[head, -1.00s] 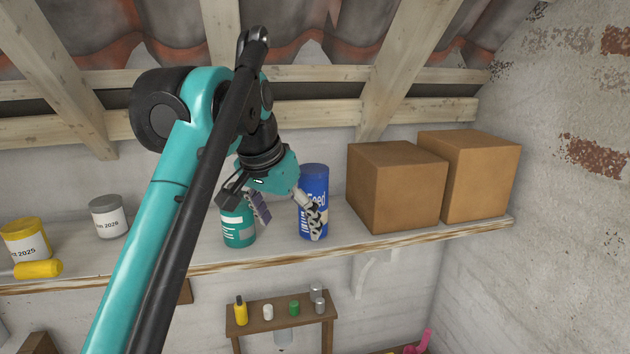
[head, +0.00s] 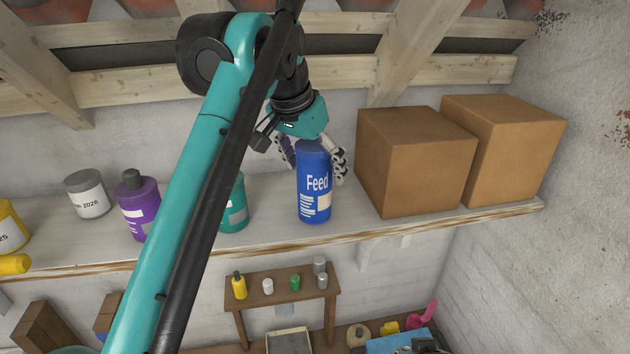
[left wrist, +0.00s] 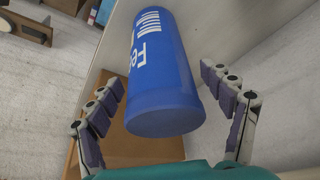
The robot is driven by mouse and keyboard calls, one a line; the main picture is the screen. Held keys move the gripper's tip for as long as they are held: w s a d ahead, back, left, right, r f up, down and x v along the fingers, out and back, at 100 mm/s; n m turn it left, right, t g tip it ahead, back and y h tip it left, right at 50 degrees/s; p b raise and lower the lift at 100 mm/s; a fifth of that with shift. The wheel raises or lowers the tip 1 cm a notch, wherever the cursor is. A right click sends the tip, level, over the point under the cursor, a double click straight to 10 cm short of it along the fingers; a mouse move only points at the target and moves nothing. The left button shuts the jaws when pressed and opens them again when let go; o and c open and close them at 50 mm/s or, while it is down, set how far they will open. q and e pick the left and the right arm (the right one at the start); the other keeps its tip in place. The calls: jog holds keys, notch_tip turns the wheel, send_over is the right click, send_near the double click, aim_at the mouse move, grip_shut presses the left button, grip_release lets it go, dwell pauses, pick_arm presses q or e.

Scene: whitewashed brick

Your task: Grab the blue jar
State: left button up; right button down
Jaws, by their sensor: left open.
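The blue jar (head: 314,190) with white "Feed" lettering stands upright on the shelf (head: 275,232). My left gripper (head: 314,160) is open at the jar's upper part, with one finger showing on each side of it. In the left wrist view the blue jar (left wrist: 162,85) lies between the two spread fingers (left wrist: 168,115), with gaps on both sides. The finger on the left is partly hidden behind the jar in the head view. My right gripper is not in view.
A teal jar (head: 235,208), partly behind my arm, stands left of the blue jar. A purple bottle (head: 138,208) and a grey can (head: 88,195) stand further left. Two cardboard boxes (head: 415,165) (head: 515,150) stand close on the right. Wooden beams (head: 220,82) run above the shelf.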

pick_arm(q)
jog(key=x, duration=0.2)
jog(key=shift+w+d+f, duration=0.15)
jog(key=shift+w+f, duration=0.15)
jog(key=shift+w, duration=0.1)
jog(key=shift+f, duration=0.4)
jog(key=shift+s, duration=0.1)
jog(key=c, duration=1.5)
